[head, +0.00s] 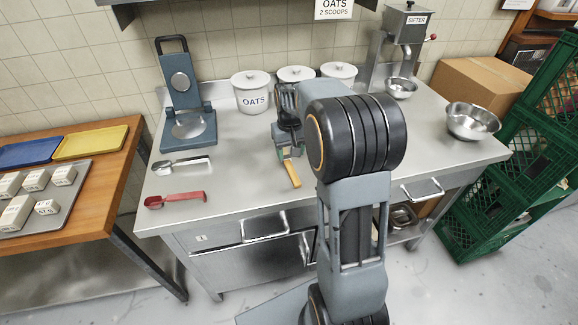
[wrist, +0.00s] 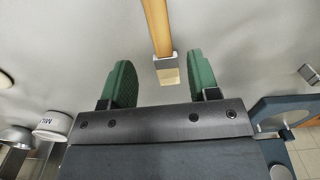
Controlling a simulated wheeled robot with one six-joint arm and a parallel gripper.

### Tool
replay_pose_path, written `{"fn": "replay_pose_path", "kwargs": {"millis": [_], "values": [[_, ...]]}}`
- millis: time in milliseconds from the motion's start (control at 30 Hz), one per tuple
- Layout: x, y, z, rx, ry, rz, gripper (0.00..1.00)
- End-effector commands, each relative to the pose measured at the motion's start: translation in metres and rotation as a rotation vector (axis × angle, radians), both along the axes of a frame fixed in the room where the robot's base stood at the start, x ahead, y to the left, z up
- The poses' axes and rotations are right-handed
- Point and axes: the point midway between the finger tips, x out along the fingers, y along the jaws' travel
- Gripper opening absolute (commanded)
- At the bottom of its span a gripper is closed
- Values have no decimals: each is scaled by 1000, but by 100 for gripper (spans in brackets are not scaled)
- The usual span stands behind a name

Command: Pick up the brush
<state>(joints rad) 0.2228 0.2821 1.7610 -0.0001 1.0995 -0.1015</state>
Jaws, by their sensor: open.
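The brush has a flat wooden handle (head: 292,174) and lies on the steel table, its front end showing just in front of my gripper (head: 287,150) in the head view. In the wrist view the brush (wrist: 158,28) runs down from the top edge, with a grey ferrule and pale bristles at its lower end. My gripper (wrist: 161,65) is open, its green-padded fingers on either side of the bristle end, with gaps on both sides. I cannot tell the height left between fingers and table. In the head view the bristle end is hidden by my gripper.
A red scoop (head: 175,199) and a steel scoop (head: 182,166) lie to the left, before a blue press (head: 184,100). White canisters (head: 252,92) stand behind my gripper. A sifter (head: 398,45) and a steel bowl (head: 472,121) stand right. The table's front middle is clear.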

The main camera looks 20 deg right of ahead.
Motion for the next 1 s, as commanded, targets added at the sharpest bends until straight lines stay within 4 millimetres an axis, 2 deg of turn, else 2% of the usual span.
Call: {"fn": "replay_pose_path", "kwargs": {"millis": [167,500,867,1000], "values": [[0,0,-8,0,1,0,55],[-1,1,-50,0,2,0,55],[0,1,-57,0,-1,0,55],[0,1,-57,0,-1,0,42]]}}
